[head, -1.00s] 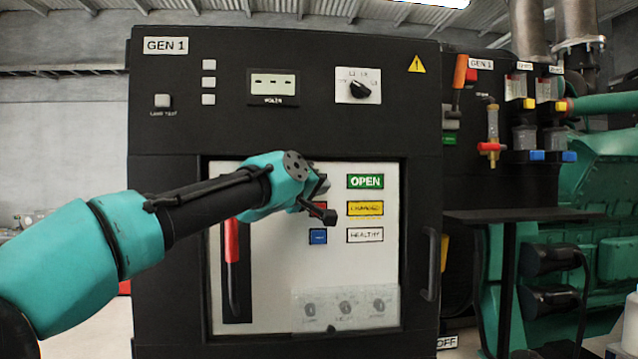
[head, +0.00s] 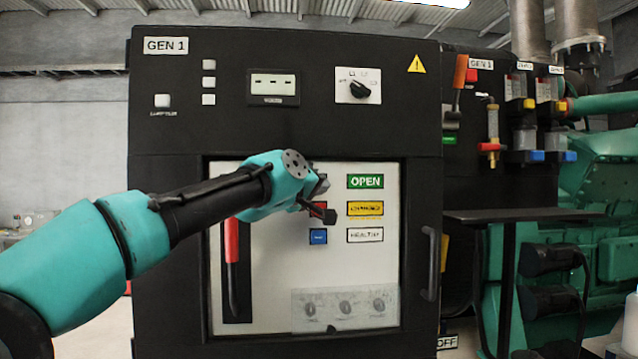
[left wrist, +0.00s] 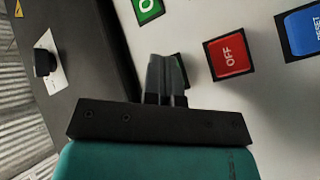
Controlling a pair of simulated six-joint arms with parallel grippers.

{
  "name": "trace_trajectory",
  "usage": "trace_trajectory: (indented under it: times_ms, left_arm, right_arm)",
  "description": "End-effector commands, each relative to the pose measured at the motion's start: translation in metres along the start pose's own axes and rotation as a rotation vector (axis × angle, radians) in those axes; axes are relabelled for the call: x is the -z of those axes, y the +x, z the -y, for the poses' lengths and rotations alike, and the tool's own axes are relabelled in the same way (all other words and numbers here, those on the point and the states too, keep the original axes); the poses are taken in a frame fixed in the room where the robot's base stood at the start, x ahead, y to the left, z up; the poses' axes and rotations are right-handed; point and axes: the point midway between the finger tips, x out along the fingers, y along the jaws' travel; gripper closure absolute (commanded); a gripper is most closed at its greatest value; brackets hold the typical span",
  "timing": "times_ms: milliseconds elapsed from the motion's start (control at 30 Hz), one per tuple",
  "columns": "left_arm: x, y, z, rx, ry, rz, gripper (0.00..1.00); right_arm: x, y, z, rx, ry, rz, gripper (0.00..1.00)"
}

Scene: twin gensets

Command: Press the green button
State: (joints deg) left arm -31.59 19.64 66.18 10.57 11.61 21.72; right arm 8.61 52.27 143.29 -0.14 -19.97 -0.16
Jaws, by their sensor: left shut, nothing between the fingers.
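The green button (left wrist: 184,68) shows only as a thin sliver in the left wrist view, mostly hidden behind my fingers. In the head view my left wrist and gripper cover it. My left gripper (head: 321,185) is shut and empty, in front of the white panel at the top of the button column. In the left wrist view its closed fingertips (left wrist: 167,62) overlap the green button; I cannot tell whether they touch it. The red OFF button (left wrist: 229,54) is beside it, and a blue RESET button (left wrist: 303,30) lies further along. My right gripper is not in view.
A green OPEN lamp (head: 365,181), a yellow lamp (head: 365,208) and a white HEALTHY lamp (head: 365,235) sit right of the buttons. A red-handled lever (head: 231,255) is below my forearm. A clear cover (head: 345,309) spans several knobs lower down.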

Motion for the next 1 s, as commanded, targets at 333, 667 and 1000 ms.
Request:
trace_trajectory:
  times_ms: [333, 667, 1000]
  left_arm:
    - [0.001, 0.002, 0.002, 0.0, 0.0, 0.0, 1.0]
    - [-0.001, -0.001, 0.0, 0.001, -0.001, 0.0, 1.0]
    - [-0.008, -0.01, -0.008, 0.0, 0.0, 0.001, 1.0]
  right_arm:
    - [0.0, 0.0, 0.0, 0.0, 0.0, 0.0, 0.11]
    - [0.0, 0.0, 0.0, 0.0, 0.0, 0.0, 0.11]
    - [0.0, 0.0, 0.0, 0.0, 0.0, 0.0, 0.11]
